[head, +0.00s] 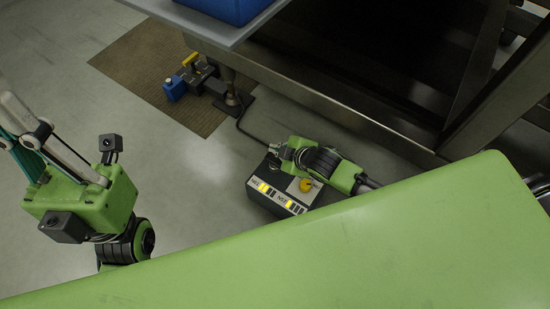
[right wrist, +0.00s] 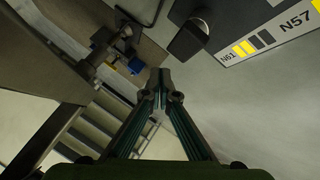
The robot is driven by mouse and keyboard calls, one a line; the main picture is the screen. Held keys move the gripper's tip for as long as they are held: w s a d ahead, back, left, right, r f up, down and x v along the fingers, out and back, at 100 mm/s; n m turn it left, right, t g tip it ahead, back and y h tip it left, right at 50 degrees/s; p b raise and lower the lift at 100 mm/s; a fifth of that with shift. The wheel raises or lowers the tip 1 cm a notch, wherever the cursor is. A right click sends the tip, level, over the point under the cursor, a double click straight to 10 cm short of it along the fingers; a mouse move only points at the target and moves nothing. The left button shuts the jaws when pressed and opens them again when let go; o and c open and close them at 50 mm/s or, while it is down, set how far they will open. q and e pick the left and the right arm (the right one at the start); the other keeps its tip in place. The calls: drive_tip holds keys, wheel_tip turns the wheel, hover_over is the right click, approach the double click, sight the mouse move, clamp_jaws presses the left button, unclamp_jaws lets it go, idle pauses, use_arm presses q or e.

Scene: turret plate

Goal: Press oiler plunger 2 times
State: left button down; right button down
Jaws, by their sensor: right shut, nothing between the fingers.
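I cannot tell for sure which part is the oiler plunger. A dark box (head: 262,200) on the floor has N-number labels, yellow bars and a yellow knob (head: 306,185) on a pale plate. In the right wrist view its labelled face (right wrist: 270,38) shows at the upper right, beside a black knob-like part (right wrist: 187,42). My right gripper (head: 275,149) is at the box's far edge in the head view. In the right wrist view its fingers (right wrist: 158,88) are shut and empty, apart from the black part. My left gripper (head: 20,115) is at the left edge, its tips out of frame.
A small blue and yellow device (head: 190,80) sits on a brown mat (head: 135,62), joined to a black cable. A metal frame (head: 340,105) stands close behind the right gripper. A table edge with a blue bin (head: 225,8) overhangs at the top. The left-centre floor is clear.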

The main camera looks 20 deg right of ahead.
sight(275, 158)
drive_tip(key=shift+f+b, duration=0.65)
drive_tip(key=shift+f, duration=0.75)
drive_tip(key=shift+f, duration=0.25)
drive_tip(key=shift+f, duration=0.2)
idle(0.3)
drive_tip(key=shift+f, duration=0.5)
idle(0.6)
drive_tip(key=shift+f+b, duration=0.55)
drive_tip(key=shift+f, duration=0.15)
idle(0.3)
drive_tip(key=shift+r, duration=0.1)
idle(0.3)
